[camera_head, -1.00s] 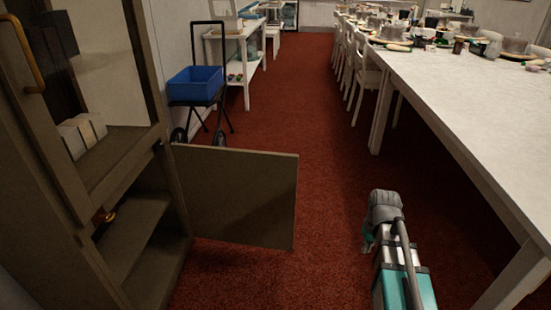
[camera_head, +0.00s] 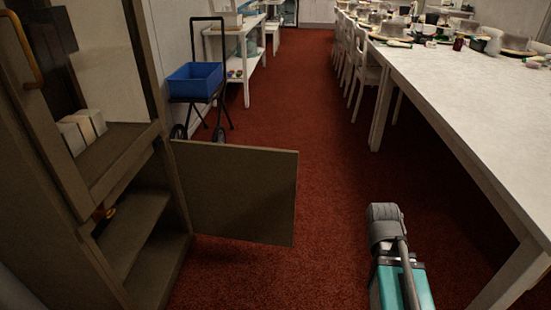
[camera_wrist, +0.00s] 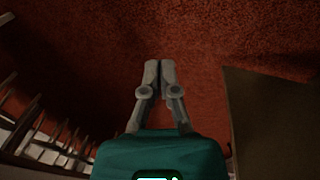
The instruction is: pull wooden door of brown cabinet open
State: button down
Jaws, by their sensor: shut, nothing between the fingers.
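The brown cabinet (camera_head: 150,130) stands at the left in the head view. Its lower wooden door (camera_head: 235,195) is swung wide open into the room, and the shelves behind it show. A brown panel that looks like this door (camera_wrist: 270,125) fills the right of the wrist view. My gripper (camera_wrist: 159,64) is shut and empty, its fingertips together over the red carpet. It is apart from the door. In the head view my arm's end is at the lower right, away from the door; the fingers are hidden there.
A long white table (camera_head: 465,90) with dishes and chairs runs along the right. A blue bin (camera_head: 195,82) on a cart and a white shelf unit (camera_head: 243,55) stand beyond the cabinet. Red carpet (camera_head: 300,120) lies free between the door and the table.

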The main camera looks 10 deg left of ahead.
jog(key=w+a+n+t+h+b, duration=0.3)
jog(key=w+n+t, duration=0.1)
jog(key=w+n, duration=0.35)
jog(key=n+t+y+b, duration=0.6)
jog(key=n+t, duration=0.7)
jog(key=n, duration=1.4)
send_near(275, 155)
jog(key=s, duration=0.5)
jog(key=shift+w+d, duration=0.25)
jog(key=shift+w, duration=0.1)
jog(key=w, duration=0.9)
jog(key=w+a, duration=0.1)
jog(key=w, duration=0.3)
jog(key=shift+w+a, duration=0.1)
jog(key=shift+w, duration=0.3)
jog(key=shift+a, duration=0.1)
